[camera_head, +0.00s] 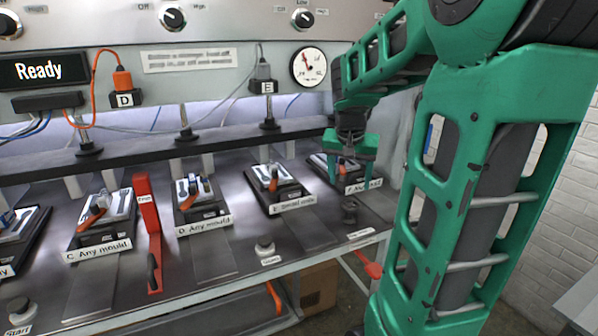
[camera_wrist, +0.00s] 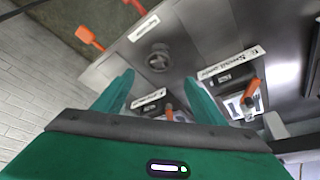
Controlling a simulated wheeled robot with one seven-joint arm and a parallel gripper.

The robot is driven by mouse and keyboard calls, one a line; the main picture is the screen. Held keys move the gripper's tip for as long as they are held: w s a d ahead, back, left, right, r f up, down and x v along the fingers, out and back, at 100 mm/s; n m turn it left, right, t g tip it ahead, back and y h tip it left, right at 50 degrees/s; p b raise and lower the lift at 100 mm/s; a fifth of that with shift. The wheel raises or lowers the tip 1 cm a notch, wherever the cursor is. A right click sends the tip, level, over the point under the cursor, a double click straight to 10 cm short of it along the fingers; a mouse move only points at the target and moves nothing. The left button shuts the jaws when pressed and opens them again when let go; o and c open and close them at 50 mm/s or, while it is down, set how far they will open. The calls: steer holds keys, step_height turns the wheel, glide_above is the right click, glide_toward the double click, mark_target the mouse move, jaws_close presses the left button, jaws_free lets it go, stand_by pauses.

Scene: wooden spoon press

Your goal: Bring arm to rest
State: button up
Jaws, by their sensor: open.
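My gripper (camera_head: 349,168) is green and hangs at the right end of the press bench, over the rightmost mould (camera_head: 325,164). In the wrist view the open fingers of my gripper (camera_wrist: 162,95) frame part of the bench, and an orange-handled mould (camera_wrist: 172,113) shows partly hidden behind the gripper body. My green arm fills the right side of the head view.
Several labelled moulds with orange handles, such as the one at E (camera_head: 276,182), stand along the bench. A dark knob (camera_head: 349,211) and a pale button (camera_head: 264,246) sit near the front edge. The display (camera_head: 40,70) reads Ready.

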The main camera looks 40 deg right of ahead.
steer(key=s+a+f+n+g+y, duration=0.1)
steer(key=s+a+f+n+y, duration=0.1)
steer(key=s+a, duration=0.6)
steer(key=s+a+f+n+g+y, duration=0.1)
steer(key=s+a+f+n+y, duration=0.1)
steer(key=s+a, duration=0.7)
step_height(320, 180, down, 3)
steer(key=shift+s+r+n, duration=0.15)
steer(key=shift+s+n, duration=0.45)
steer(key=shift+s, duration=0.3)
steer(key=shift+d, duration=0.1)
steer(key=shift+w+f, duration=0.25)
steer(key=shift+w, duration=0.4)
